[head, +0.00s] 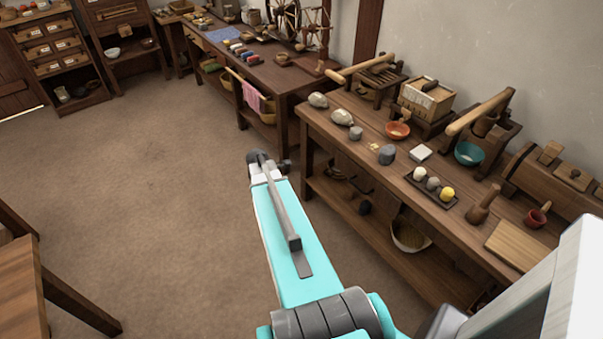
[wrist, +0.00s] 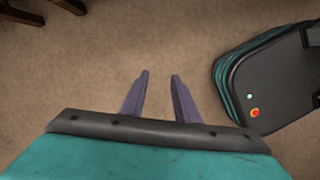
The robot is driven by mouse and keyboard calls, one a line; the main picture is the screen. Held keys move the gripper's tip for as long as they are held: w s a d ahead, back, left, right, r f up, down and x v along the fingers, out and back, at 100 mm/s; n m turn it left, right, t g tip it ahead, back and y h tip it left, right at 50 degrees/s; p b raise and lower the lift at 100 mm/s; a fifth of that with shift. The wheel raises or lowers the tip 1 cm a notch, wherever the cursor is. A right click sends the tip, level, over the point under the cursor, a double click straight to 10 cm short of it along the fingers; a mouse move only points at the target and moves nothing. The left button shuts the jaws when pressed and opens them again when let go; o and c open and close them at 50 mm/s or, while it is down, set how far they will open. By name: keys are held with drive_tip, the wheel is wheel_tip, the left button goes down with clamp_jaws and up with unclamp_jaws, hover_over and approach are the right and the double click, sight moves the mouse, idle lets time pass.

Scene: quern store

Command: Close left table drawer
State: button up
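The long dark wooden table (head: 291,80) stands along the back wall. A lighter wooden front that looks like a drawer (head: 196,39) shows at its left end; it is too small to tell how far it is open. My gripper (wrist: 160,82) has its two fingers apart with only bare floor between them in the wrist view. It is empty and far from the table. In the head view my arm reaches forward over the floor, and the fingers cannot be made out there.
A workbench (head: 375,125) with bowls, stones and wooden tools runs along the right. A wooden table (head: 18,290) stands at lower left. Shelves (head: 60,50) stand at the back left. The middle floor is clear.

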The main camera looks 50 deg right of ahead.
drive_tip(key=s+a+f+m+y, duration=0.15)
drive_tip(key=a+f, duration=0.45)
drive_tip(key=a, duration=0.7)
drive_tip(key=s+a+f+m+g, duration=0.2)
drive_tip(key=s+a+f+m, duration=0.2)
drive_tip(key=s+a, duration=0.6)
drive_tip(key=s+a+f+m+g, duration=0.2)
drive_tip(key=s+a+f+m, duration=0.3)
drive_tip(key=s+a, duration=0.5)
drive_tip(key=a, duration=0.4)
drive_tip(key=shift+s+a, duration=0.25)
drive_tip(key=shift+a, duration=0.1)
drive_tip(key=shift+y, duration=0.25)
